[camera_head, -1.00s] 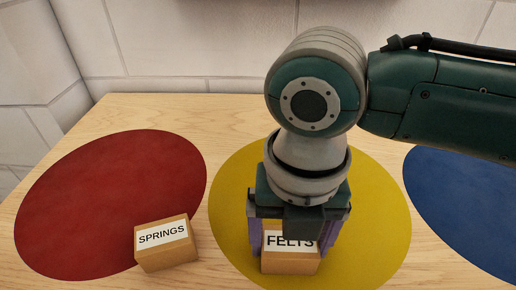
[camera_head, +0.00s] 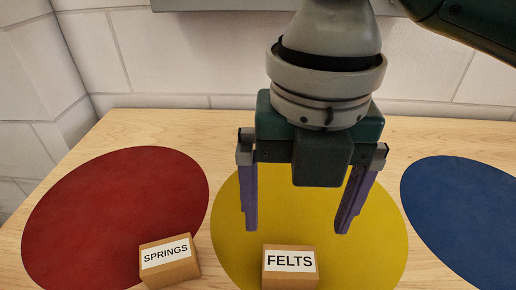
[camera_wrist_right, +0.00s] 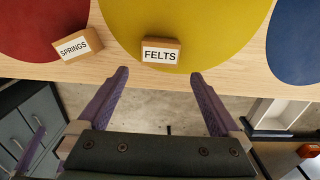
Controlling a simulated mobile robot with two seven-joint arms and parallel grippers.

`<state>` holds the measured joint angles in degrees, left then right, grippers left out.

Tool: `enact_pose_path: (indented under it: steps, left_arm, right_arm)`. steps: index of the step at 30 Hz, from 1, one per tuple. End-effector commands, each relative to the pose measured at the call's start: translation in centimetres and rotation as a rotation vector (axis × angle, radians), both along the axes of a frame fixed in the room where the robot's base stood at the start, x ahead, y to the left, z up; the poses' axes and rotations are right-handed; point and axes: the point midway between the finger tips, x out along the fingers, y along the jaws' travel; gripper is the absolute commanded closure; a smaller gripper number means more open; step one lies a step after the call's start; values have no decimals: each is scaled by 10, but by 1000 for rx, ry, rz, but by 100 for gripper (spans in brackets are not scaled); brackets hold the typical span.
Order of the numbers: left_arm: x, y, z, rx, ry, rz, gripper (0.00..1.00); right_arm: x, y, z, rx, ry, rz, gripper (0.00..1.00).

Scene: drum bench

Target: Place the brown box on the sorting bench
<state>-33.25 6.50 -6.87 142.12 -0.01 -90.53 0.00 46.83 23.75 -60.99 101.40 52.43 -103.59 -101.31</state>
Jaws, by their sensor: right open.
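A brown box labelled FELTS (camera_head: 290,268) stands on the yellow circle (camera_head: 235,225) near the front edge of the wooden bench (camera_head: 225,128). A second brown box labelled SPRINGS (camera_head: 169,262) stands at the front right edge of the red circle (camera_head: 115,205). My right gripper (camera_head: 296,230) is open and empty, raised above the FELTS box and apart from it. In the right wrist view the FELTS box (camera_wrist_right: 160,52) lies beyond the open fingers (camera_wrist_right: 162,75), with the SPRINGS box (camera_wrist_right: 78,45) to its left. My left gripper is not in the head view.
A blue circle (camera_head: 465,215) at the right of the bench is bare in view. A pale tiled wall (camera_head: 200,60) stands behind the bench. Below the bench edge, the right wrist view shows dark cabinets (camera_wrist_right: 25,125) and floor.

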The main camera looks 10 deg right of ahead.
Motion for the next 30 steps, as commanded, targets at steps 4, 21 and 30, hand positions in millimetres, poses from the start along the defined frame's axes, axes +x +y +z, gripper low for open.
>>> enact_pose_path:
  steps: [4,21,30]
  left_arm:
    - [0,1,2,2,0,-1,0]
    - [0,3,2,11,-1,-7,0]
    - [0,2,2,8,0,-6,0]
  right_arm:
    - [0,0,14,0,-1,0,0]
    - [-53,46,-17,405,66,-1159,0]
    - [-100,-52,-43,447,26,-2360,0]
